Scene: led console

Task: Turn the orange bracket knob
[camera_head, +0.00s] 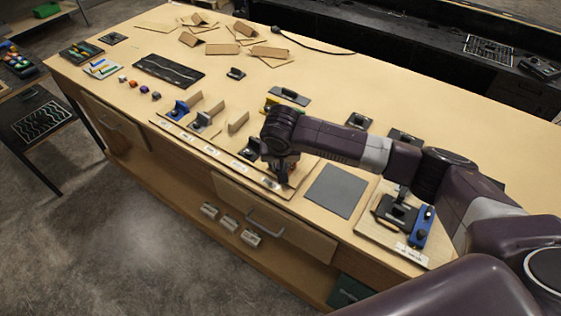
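My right arm comes in from the right and reaches over the wooden strip (222,156) that bears a row of brackets. My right gripper (284,177) points down at the right end of this strip, low over it. Its fingers are small and dark here, so I cannot tell whether they are open or shut. I cannot make out an orange bracket knob; the gripper and wrist cover that part of the strip. A blue bracket (180,109), a grey bracket (202,121) and a black bracket (251,149) show further left. My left gripper is not in view.
A grey flat pad (337,191) lies right of the gripper. A board with a black and blue device (396,211) stands further right, near my arm. Wooden pieces (222,47) lie at the back left.

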